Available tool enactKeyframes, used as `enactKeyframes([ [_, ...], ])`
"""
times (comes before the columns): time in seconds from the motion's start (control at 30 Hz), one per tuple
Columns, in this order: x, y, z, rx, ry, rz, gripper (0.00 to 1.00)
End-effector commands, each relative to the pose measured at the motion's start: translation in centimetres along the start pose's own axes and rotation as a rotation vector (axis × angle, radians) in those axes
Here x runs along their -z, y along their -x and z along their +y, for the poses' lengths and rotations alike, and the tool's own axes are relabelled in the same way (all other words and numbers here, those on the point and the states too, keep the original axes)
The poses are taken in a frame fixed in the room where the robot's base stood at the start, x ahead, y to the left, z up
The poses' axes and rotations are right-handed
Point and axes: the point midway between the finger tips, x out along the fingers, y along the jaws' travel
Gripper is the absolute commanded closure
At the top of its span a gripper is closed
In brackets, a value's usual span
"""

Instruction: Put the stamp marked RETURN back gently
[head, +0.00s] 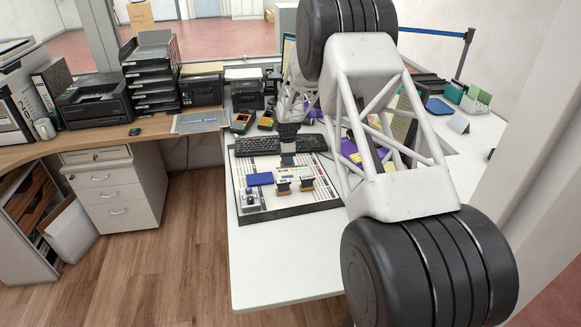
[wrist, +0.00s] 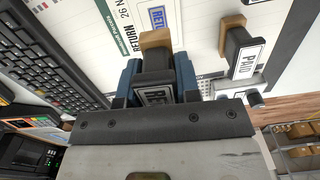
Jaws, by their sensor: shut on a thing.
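My gripper (wrist: 158,78) is shut on a dark stamp with a wooden base (wrist: 156,40). The label on this stamp is partly hidden, and the letters "RE" show between the blue fingers. In the head view my gripper (head: 288,160) is over the far part of the mat (head: 328,203), and the held stamp is hard to make out there. Whether its base touches the surface I cannot tell. A second stamp, marked PAID (wrist: 246,56), stands to the right in the wrist view, apart from my gripper.
A blue pad (head: 260,179) and two stamps (head: 283,188) (head: 306,185) are on the mat. A small grey device (head: 249,201) is at its near left. A keyboard (head: 257,146) lies close behind. The counter's near part (head: 285,262) is clear.

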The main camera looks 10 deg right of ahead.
Motion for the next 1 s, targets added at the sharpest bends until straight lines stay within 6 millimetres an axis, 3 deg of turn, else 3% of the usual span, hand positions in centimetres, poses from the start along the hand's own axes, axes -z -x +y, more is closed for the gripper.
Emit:
enactKeyframes([
  [0.37, -0.7, 0.2, -0.2, 0.000, -0.176, 0.000, 1.00],
  [1.0, -3.3, 0.9, -1.0, 0.000, -0.887, 0.000, 1.00],
])
